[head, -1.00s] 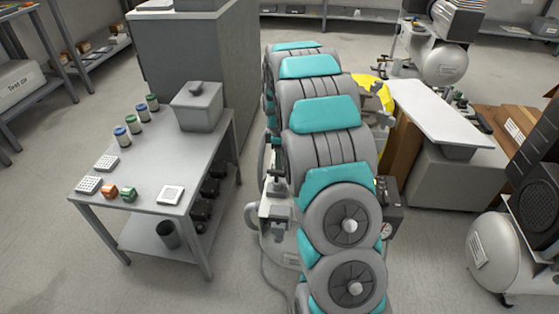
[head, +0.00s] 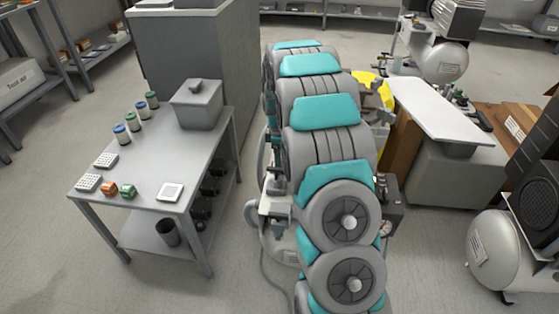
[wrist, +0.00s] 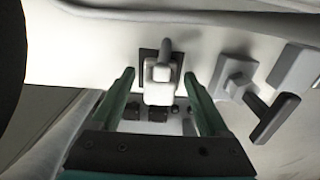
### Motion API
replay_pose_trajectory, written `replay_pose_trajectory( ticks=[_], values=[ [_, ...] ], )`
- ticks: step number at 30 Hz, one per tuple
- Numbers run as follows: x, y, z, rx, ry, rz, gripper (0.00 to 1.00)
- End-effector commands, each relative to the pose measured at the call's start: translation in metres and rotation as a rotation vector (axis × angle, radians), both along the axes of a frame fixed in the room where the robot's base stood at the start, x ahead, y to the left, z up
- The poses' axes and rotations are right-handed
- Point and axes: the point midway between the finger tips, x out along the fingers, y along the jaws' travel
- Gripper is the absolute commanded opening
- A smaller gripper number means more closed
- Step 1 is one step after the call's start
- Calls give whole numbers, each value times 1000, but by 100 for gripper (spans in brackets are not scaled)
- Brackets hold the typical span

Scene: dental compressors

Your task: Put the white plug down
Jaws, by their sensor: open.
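The white plug (wrist: 159,92) shows in the middle of the wrist view, in front of a dark square plate on a pale machine surface. A grey stub rises from its top end. My gripper (wrist: 159,74) is open, with one green finger on each side of the plug and a visible gap to both. The plug appears to rest at the plate; whether it is fully seated I cannot tell. In the head view my arm hides the gripper and I cannot make out the plug.
A dark grey lever (wrist: 274,117) on a light block sits right of my gripper. In the head view a grey table (head: 140,192) with jars, small blocks and a lidded box (head: 196,105) stands left. A white-topped bench (head: 438,112) and a compressor (head: 493,250) stand right.

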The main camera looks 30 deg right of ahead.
Motion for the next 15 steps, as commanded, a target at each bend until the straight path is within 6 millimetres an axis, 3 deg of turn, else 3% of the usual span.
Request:
replay_pose_trajectory(
  ticks=[5,15],
  values=[
    [1,0,20,1,-3,0,79],
    [1,0,91,-2,-6,0,79]
  ],
)
